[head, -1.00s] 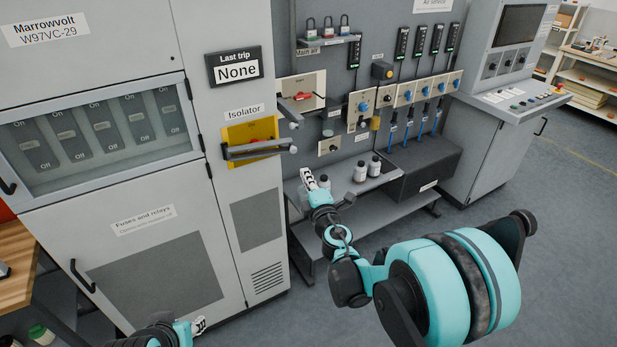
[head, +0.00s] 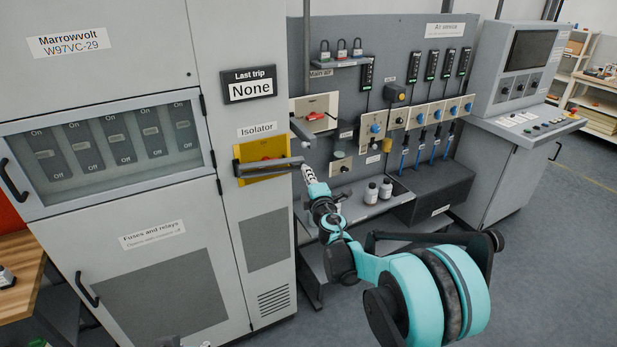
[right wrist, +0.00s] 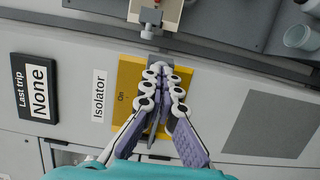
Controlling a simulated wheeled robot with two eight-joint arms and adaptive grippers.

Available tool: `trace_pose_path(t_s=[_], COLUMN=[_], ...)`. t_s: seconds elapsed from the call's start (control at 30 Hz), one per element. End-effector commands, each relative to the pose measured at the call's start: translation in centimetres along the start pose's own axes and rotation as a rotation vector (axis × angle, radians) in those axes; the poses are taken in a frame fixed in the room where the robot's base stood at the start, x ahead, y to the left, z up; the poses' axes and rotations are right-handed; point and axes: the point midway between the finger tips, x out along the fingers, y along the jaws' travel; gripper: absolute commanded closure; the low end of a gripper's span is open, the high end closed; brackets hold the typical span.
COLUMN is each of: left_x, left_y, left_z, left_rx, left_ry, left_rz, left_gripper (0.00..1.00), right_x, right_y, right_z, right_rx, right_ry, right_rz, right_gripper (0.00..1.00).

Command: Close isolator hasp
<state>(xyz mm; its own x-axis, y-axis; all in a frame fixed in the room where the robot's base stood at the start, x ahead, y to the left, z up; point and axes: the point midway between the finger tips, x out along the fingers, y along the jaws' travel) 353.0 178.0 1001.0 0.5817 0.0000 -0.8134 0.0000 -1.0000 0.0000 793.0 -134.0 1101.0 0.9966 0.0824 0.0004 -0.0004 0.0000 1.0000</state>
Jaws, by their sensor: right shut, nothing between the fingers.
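The yellow isolator plate (head: 243,180) is on the grey cabinet under the "Isolator" label. A grey hasp bar (head: 268,167) sticks out in front of it, with a dark knobbed end to the right. My right gripper (head: 306,172) is shut and empty, its tips close to the bar's right end; I cannot tell whether they touch. In the right wrist view the shut fingers (right wrist: 160,72) lie over the yellow plate (right wrist: 130,75), marked "On", and hide most of the hasp. My left gripper (head: 205,344) barely shows at the bottom edge; its jaws cannot be made out.
White bottles (head: 371,192) stand on a ledge below right. Open floor lies to the right.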

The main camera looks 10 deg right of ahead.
Motion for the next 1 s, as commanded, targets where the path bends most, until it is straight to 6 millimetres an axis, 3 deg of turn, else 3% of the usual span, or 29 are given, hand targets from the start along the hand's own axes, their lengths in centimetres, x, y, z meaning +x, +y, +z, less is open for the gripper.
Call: trace_pose_path(t_s=[0.17, 0.43, 1.0], left_x=[-0.1, -0.3, -0.2], left_y=[0.0, 0.0, 0.0], left_z=[-0.1, -0.2, -0.2], left_rx=[0.0, 0.0, 0.0], left_ry=[0.0, 0.0, 0.0], left_rz=[0.0, 0.0, 0.0], left_gripper=[0.64, 0.64, 0.64], right_x=[1.5, 5.4, 5.3], right_y=[0.0, 0.0, 0.0], right_z=[0.7, 1.4, 1.2], right_rx=[0.0, 0.0, 0.0], right_ry=[0.054, 0.132, 0.132], right_rz=[0.0, -0.001, 0.0], right_gripper=[1.0, 1.0, 1.0])
